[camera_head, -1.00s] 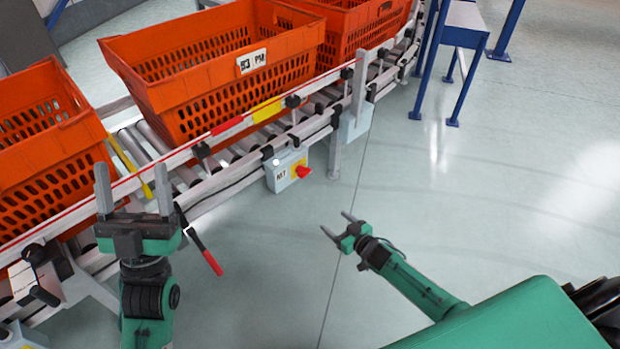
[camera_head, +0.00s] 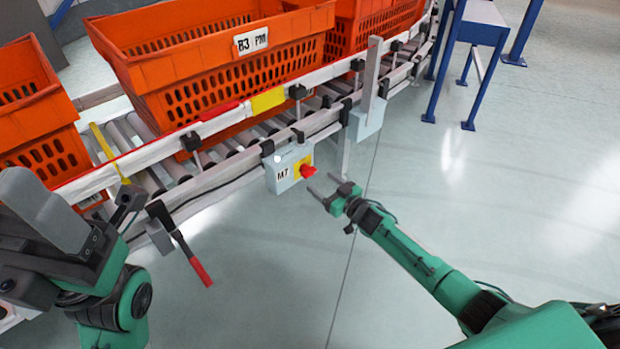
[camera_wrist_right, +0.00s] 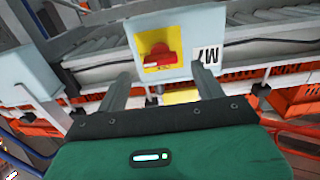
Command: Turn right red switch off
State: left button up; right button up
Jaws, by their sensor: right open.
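The red switch (camera_head: 307,171) is a knob on a yellow plate on the grey box marked M7 (camera_head: 283,176), fixed to the side of the conveyor. In the right wrist view the red switch (camera_wrist_right: 159,55) is ahead of my right gripper (camera_wrist_right: 160,78), a little above the middle, between the lines of its two fingers. My right gripper (camera_head: 321,186) is open and empty, just in front of and slightly below the switch in the head view, apart from it. My left gripper (camera_head: 50,225) is at the lower left; its finger gap is not clear.
Orange totes (camera_head: 215,65) stand on the roller conveyor (camera_head: 170,165). A lever with a red handle (camera_head: 195,262) hangs from the conveyor's side. A blue-legged table (camera_head: 480,25) stands at the upper right. The floor (camera_head: 460,200) at the right is clear.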

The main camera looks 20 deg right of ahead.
aim_at(310, 171)
jog(key=b+x, duration=0.2)
jog(key=x, duration=0.4)
jog(key=shift+w+a+b, duration=0.2)
jog(key=shift+w+b, duration=0.1)
jog(key=shift+w, duration=0.05)
jog(key=shift+c, duration=0.2)
jog(key=c, duration=1)
